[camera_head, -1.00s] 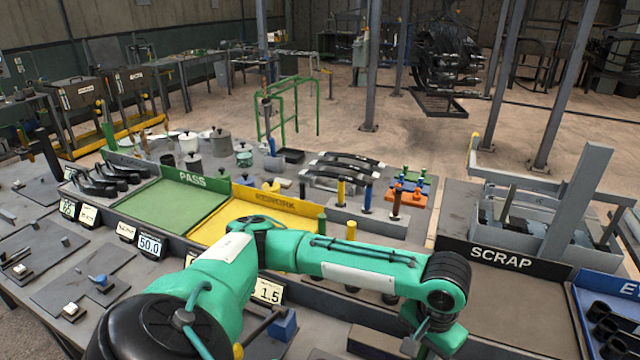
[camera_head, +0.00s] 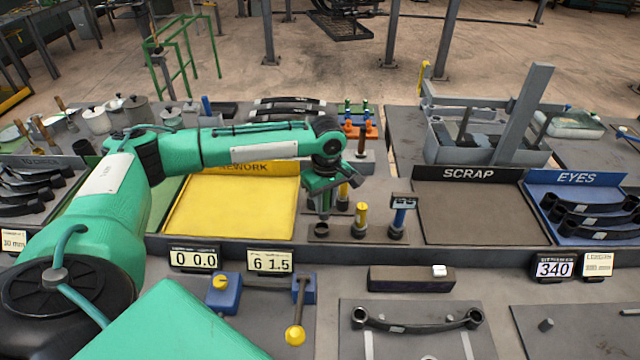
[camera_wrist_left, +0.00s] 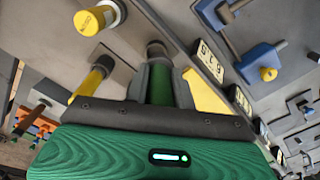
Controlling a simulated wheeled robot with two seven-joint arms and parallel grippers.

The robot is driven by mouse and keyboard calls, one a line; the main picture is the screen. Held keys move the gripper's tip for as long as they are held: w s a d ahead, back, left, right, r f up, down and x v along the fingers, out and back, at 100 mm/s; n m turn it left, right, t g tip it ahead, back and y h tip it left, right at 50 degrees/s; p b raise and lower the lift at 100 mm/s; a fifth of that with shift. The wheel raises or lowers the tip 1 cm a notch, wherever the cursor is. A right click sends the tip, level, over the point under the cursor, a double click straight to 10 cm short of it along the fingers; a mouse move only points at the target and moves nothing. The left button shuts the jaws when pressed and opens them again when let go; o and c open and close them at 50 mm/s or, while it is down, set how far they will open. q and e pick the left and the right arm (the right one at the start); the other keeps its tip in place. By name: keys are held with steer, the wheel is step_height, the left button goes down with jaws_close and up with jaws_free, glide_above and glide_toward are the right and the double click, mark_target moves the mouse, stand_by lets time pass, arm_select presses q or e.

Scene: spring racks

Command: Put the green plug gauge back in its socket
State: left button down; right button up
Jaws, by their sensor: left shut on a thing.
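The green plug gauge (camera_wrist_left: 161,86) is clamped between the fingers of my left gripper (camera_wrist_left: 160,88) in the left wrist view. A dark round collar (camera_wrist_left: 157,50) sits at its far end; I cannot tell whether the gauge is inside it or only lined up with it. In the head view my left gripper (camera_head: 322,203) points down over the left end of the gauge rack (camera_head: 335,238), close above a round socket (camera_head: 321,230). The gauge cannot be made out there. My right gripper is not in view.
A yellow gauge (camera_head: 360,217) and a blue gauge (camera_head: 399,219) stand upright in the rack, right of my gripper. The yellow REWORK tray (camera_head: 230,212) lies left and the SCRAP tray (camera_head: 475,212) right. A dark block (camera_head: 410,279) lies in front.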

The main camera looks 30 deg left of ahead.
arm_select(q)
steer(key=shift+w+a+r+n, duration=0.3)
steer(key=shift+w+a+n, duration=0.15)
steer(key=shift+a+n, duration=0.05)
steer(key=shift+w+a, duration=0.15)
steer(key=shift+f, duration=0.2)
steer(key=shift+a+f+b, duration=0.15)
steer(key=shift+f+b, duration=0.3)
steer(key=shift+b, duration=0.25)
step_height(320, 180, down, 2)
steer(key=b, duration=0.3)
steer(key=shift+f, duration=0.2)
steer(key=shift+f+b, duration=0.5)
steer(key=shift+b, duration=0.35)
steer(key=shift+p, duration=0.55)
steer(key=shift+f, duration=0.35)
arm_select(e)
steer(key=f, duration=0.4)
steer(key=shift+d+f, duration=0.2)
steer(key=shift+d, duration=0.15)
